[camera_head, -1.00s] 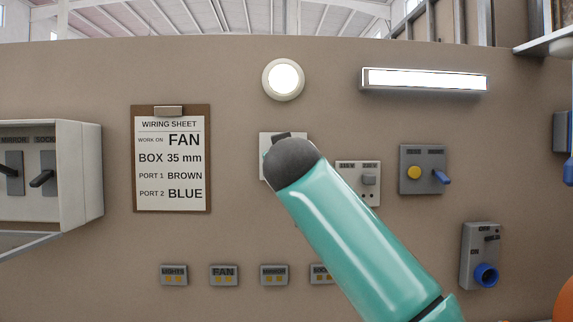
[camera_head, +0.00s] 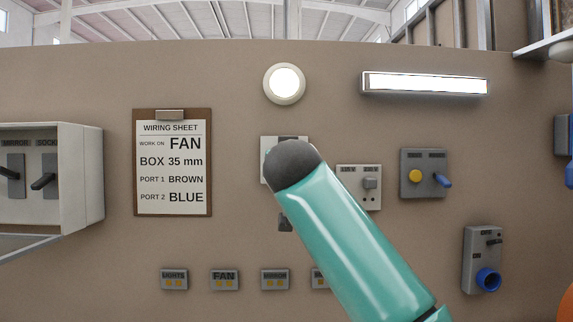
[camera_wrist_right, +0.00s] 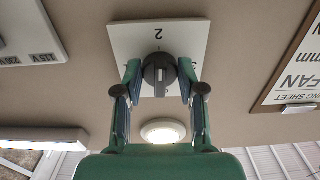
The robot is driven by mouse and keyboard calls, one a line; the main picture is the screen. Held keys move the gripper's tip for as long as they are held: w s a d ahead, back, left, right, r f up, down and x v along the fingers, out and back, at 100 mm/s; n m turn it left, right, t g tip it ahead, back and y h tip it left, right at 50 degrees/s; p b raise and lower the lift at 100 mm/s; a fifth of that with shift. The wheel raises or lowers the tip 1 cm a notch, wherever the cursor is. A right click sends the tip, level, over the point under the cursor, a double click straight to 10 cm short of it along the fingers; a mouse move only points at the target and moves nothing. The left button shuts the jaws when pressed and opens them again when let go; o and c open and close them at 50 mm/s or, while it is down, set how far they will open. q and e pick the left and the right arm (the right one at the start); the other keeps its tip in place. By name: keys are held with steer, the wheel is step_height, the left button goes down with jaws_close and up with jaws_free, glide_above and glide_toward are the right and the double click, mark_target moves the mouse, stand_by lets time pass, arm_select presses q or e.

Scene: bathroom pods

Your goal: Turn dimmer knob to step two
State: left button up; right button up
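The dimmer plate (camera_wrist_right: 125,42) is a white square with a dark round knob (camera_wrist_right: 159,70) at its middle. In the right wrist view the plate appears upside down, and the figure 2 stands at its top edge, in line with the knob's upright grip bar. My right gripper (camera_wrist_right: 160,78) has one finger on each side of the knob, and both tips appear to touch it. In the head view my right arm covers the knob and most of the plate (camera_head: 267,147). My left gripper is not in view.
A lit round lamp (camera_head: 284,83) and a lit bar lamp (camera_head: 425,83) are above. A wiring sheet (camera_head: 172,165) hangs left of the plate. Small labelled boxes sit below.

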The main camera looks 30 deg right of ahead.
steer(key=o, duration=0.4)
steer(key=shift+w+f, duration=0.15)
steer(key=shift+f, duration=0.05)
steer(key=shift+r, duration=0.1)
steer(key=shift+s, duration=0.2)
steer(key=shift+v, duration=5.9)
